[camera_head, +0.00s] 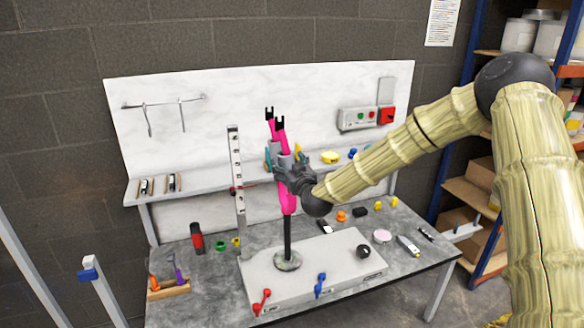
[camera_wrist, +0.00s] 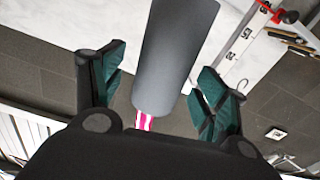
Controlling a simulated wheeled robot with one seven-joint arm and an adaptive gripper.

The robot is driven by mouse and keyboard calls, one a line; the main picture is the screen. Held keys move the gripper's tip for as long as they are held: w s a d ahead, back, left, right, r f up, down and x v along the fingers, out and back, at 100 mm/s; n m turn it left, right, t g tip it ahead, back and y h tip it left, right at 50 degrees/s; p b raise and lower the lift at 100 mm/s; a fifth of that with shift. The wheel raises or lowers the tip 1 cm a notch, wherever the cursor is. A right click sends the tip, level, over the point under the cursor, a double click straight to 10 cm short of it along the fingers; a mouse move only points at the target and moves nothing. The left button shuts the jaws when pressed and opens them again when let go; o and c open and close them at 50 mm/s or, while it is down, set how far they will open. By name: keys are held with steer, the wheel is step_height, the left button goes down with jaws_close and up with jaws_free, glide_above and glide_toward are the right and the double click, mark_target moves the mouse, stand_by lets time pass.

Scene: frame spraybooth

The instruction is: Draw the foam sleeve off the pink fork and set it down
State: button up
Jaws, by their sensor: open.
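The pink fork (camera_head: 288,202) stands upright on a black post with a round foot, its two black-tipped prongs upward. A grey foam sleeve (camera_wrist: 178,55) sits around part of the fork; in the head view it is mostly hidden by my gripper. A short pink and white piece of the fork (camera_wrist: 143,121) shows at the sleeve's end in the wrist view. My gripper (camera_head: 281,160) is at the sleeve's height. In the wrist view its two green-padded fingers (camera_wrist: 160,85) are open on either side of the sleeve, with gaps between pads and foam.
A grey base block (camera_head: 330,262) with red and blue clamps carries the post on the bench (camera_head: 190,290). Small tools lie around the base. A shelf and white back panel (camera_head: 200,85) stand behind.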

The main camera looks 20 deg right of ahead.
mark_target(285, 151)
steer(key=shift+w, duration=0.9)
steer(key=c, duration=1.2)
steer(key=shift+a+r, duration=0.1)
steer(key=shift+r, duration=0.15)
steer(key=shift+a+r+p, duration=0.15)
steer(key=shift+r+p, duration=0.4)
steer(key=shift+r, duration=0.2)
steer(key=shift+r, duration=0.1)
steer(key=shift+a+r, duration=0.15)
steer(key=shift+r, duration=0.35)
steer(key=shift+a+r+p, duration=0.15)
steer(key=shift+r+p, duration=0.4)
steer(key=shift+r, duration=0.15)
